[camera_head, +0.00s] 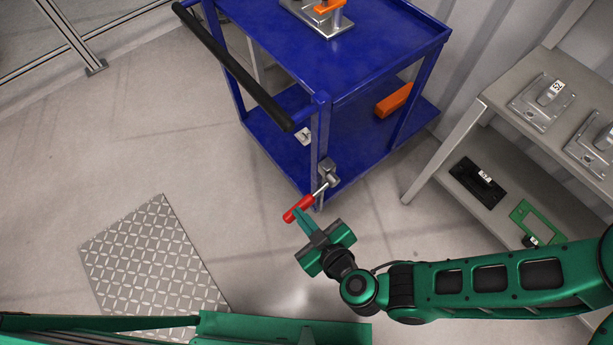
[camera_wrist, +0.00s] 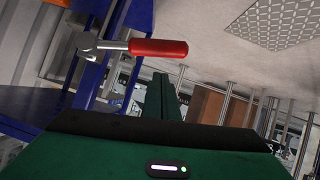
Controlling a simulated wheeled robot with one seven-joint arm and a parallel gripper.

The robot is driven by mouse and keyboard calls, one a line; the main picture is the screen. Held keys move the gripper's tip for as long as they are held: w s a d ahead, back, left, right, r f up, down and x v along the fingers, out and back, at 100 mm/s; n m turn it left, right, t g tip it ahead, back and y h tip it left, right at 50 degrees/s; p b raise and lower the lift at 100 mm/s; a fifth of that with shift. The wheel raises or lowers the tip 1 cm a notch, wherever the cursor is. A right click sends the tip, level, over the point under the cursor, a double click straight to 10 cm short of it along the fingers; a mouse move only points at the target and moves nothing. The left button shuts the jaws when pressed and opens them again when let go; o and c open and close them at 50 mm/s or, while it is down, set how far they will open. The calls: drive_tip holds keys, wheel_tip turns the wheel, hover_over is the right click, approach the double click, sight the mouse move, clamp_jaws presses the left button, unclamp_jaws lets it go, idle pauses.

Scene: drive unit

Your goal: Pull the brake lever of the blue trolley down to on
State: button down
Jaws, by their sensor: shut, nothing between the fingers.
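The blue trolley (camera_head: 335,50) stands at the upper middle of the head view. Its brake lever has a red grip (camera_head: 298,208) on a metal rod, from a grey pivot (camera_head: 327,172) at the near corner post. In the head view the rod slants down and left. The red grip (camera_wrist: 158,48) also shows fully in the wrist view, level across the picture. My gripper (camera_head: 302,217) is shut and empty, its fingertips close beside the grip. In the wrist view the fingertips (camera_wrist: 162,80) sit just below the grip; I cannot tell whether they touch it.
A black push bar (camera_head: 235,70) runs along the trolley's left side. An orange block (camera_head: 394,100) lies on its lower deck. A grey shelf (camera_head: 470,112) with metal parts stands at the right. A tread plate (camera_head: 155,265) lies on the floor; the floor left of the lever is clear.

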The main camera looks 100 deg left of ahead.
drive_tip(key=v, duration=1)
drive_tip(key=shift+s+d+r, duration=0.25)
drive_tip(key=shift+r, duration=0.05)
